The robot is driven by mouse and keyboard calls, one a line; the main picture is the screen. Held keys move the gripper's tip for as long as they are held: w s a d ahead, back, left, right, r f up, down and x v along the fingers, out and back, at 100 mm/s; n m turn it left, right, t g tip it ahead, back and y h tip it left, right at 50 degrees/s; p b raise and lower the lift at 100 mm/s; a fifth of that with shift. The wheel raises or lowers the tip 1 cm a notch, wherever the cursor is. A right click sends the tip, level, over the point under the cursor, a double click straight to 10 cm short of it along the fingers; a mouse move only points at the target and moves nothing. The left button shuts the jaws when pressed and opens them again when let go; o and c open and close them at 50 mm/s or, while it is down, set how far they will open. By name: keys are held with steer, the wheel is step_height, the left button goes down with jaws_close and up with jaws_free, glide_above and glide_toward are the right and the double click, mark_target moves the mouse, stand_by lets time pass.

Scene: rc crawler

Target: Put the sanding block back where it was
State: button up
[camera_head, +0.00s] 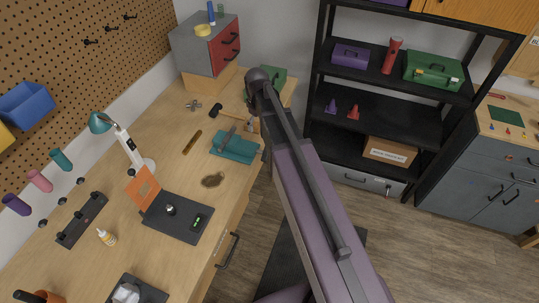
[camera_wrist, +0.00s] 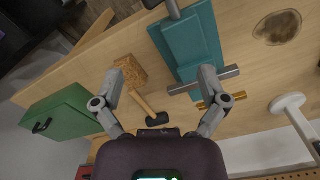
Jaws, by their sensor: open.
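The sanding block looks to be the brown, cork-like block (camera_wrist: 131,70) on the wooden workbench, by the handle end of a black-headed mallet (camera_wrist: 153,114). In the head view the block (camera_head: 253,125) shows small near the bench's front edge, beside my arm. My gripper (camera_wrist: 161,80) is open and empty above the bench in the wrist view. Its left fingertip appears close beside or over the block's edge; I cannot tell whether they touch. The block is not between the fingers. In the head view my gripper is hidden behind my arm.
A teal vise (camera_wrist: 190,45) with a grey bar lies near the right finger; it also shows in the head view (camera_head: 233,147). A green box (camera_wrist: 62,118) stands left. A brass-coloured bar (camera_wrist: 222,101) and a dark stain (camera_wrist: 276,27) are on the bench. A lamp (camera_head: 130,148) stands farther along.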

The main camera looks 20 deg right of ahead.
steer(key=s+m, duration=0.6)
steer(key=s, duration=1)
steer(key=shift+s+a, duration=0.15)
step_height(320, 180, down, 2)
steer(key=shift+f+b, duration=0.1)
steer(key=shift+b, duration=1)
steer(key=c, duration=0.5)
